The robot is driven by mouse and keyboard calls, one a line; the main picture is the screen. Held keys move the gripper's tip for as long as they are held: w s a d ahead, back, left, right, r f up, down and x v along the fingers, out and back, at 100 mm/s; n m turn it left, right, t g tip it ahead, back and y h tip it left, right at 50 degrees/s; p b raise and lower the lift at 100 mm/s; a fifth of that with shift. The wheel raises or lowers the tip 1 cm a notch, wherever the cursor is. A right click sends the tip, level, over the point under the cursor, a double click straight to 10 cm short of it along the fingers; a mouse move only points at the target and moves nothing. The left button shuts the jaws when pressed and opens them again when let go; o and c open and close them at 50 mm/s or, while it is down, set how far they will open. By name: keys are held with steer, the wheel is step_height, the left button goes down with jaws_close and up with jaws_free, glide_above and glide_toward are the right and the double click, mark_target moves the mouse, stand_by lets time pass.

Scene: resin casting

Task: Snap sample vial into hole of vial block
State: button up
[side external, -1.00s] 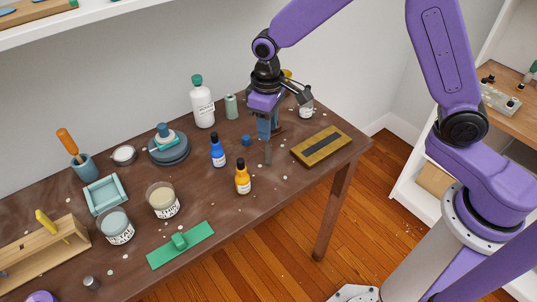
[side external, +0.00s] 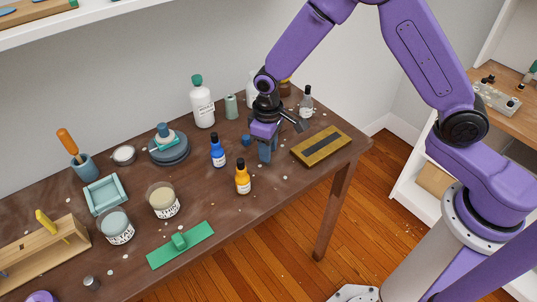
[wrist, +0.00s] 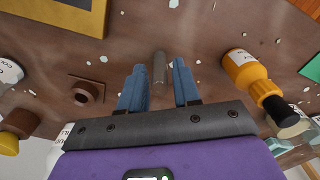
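The sample vial appears to be the small grey cylinder (wrist: 159,68) standing on the table in the wrist view. The two blue fingers of my gripper (wrist: 157,78) are apart, one on each side of it, with a narrow gap showing on both sides. In the side view my gripper (side external: 265,152) is low over the table, and its fingers hide the vial. The vial block seems to be the brown square piece with a round raised socket (wrist: 84,92), left of the fingers in the wrist view. My gripper hides most or all of it in the side view.
An orange bottle (side external: 243,178) and a blue bottle (side external: 218,151) stand close to my gripper. A yellow-framed block (side external: 321,146) lies to its right near the table edge. A dark-capped bottle (side external: 306,103) stands behind.

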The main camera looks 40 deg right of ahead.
jaws_close()
steer(key=shift+r, duration=2.5)
steer(key=w+d+r, duration=0.2)
steer(key=w+d, duration=0.7)
steer(key=shift+w+d+r, duration=0.2)
steer(key=shift+w+d, duration=0.15)
